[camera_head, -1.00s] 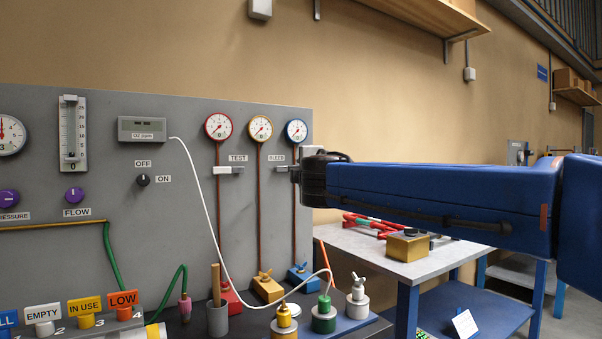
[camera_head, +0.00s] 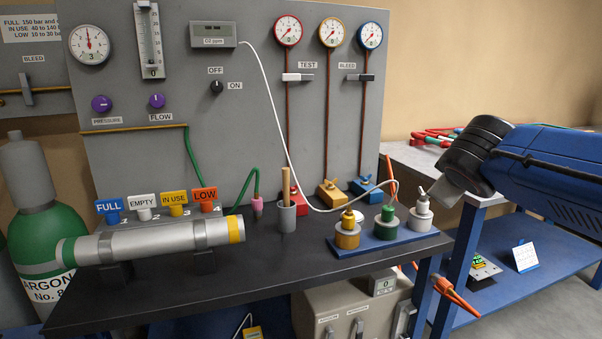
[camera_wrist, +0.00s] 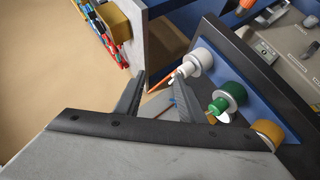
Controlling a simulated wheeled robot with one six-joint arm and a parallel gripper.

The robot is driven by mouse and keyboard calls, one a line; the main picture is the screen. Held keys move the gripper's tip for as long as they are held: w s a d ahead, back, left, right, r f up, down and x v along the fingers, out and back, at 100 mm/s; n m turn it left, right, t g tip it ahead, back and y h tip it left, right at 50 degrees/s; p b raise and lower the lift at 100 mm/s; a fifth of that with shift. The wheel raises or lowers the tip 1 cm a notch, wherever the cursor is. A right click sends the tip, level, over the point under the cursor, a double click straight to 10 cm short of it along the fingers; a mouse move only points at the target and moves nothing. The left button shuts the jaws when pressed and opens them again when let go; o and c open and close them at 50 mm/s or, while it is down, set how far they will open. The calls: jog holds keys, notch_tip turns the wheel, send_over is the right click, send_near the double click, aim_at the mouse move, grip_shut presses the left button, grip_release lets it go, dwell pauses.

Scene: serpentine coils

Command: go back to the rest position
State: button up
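My blue arm reaches in from the right in the head view. My gripper (camera_head: 449,192) hangs just right of the white-topped fitting (camera_head: 422,211), above the gap between the dark bench and the blue side table. In the wrist view my gripper (camera_wrist: 160,100) shows two dark fingers spread apart with nothing between them.
The dark bench (camera_head: 290,270) carries a silver tube (camera_head: 165,242) and a grey cup (camera_head: 286,215). A gauge panel (camera_head: 265,130) stands behind. The argon cylinder (camera_head: 42,225) is at left. The blue side table (camera_head: 510,250) is at right. A white hose (camera_head: 271,100) loops to the fittings.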

jog(key=s+a+f+m+g+y, duration=0.2)
jog(key=s+f+m+g, duration=0.1)
jog(key=s+f, duration=0.8)
jog(key=s+a+f+m+g+y, duration=0.2)
jog(key=s+f+m+g, duration=0.1)
jog(key=s+f, duration=0.8)
jog(key=shift+s+f+m+g+y, duration=0.35)
jog(key=shift+f+m, duration=0.25)
jog(key=shift+f, duration=0.25)
